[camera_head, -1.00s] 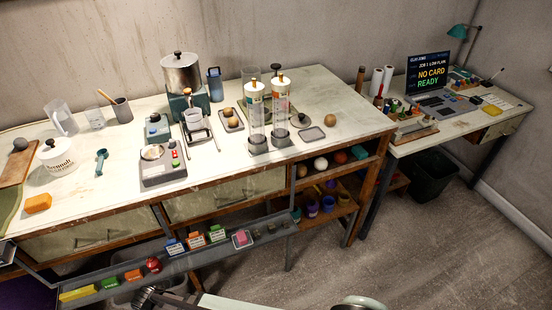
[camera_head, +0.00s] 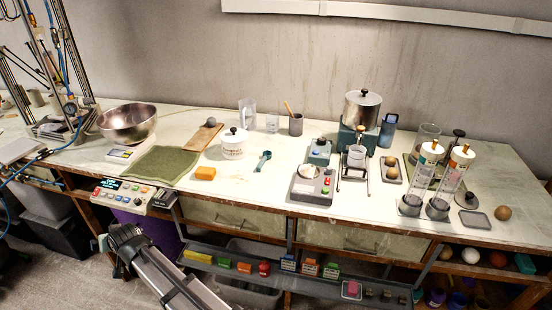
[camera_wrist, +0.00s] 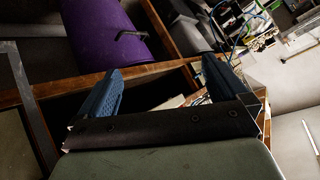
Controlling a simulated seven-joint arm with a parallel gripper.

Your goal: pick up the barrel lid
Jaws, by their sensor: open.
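No part is clearly recognisable as the barrel lid. A purple round-sided body (camera_head: 150,228), possibly the barrel, stands under the bench at the left in the head view, partly behind my arm. In the wrist view it is a large purple surface (camera_wrist: 105,35) at the upper left with a dark bent handle-like piece (camera_wrist: 130,35) over it. My gripper (camera_head: 122,236) is in front of the bench, low at the left. In the wrist view my gripper (camera_wrist: 161,68) has its two blue fingers wide apart with nothing held between them.
The wooden bench frame (camera_wrist: 150,72) crosses just ahead of the fingers. A button panel (camera_head: 135,196) sits on the front edge above. A shelf rail (camera_head: 240,254) with coloured blocks runs to the right. Dark bins (camera_head: 50,232) stand at the left. Floor in front is clear.

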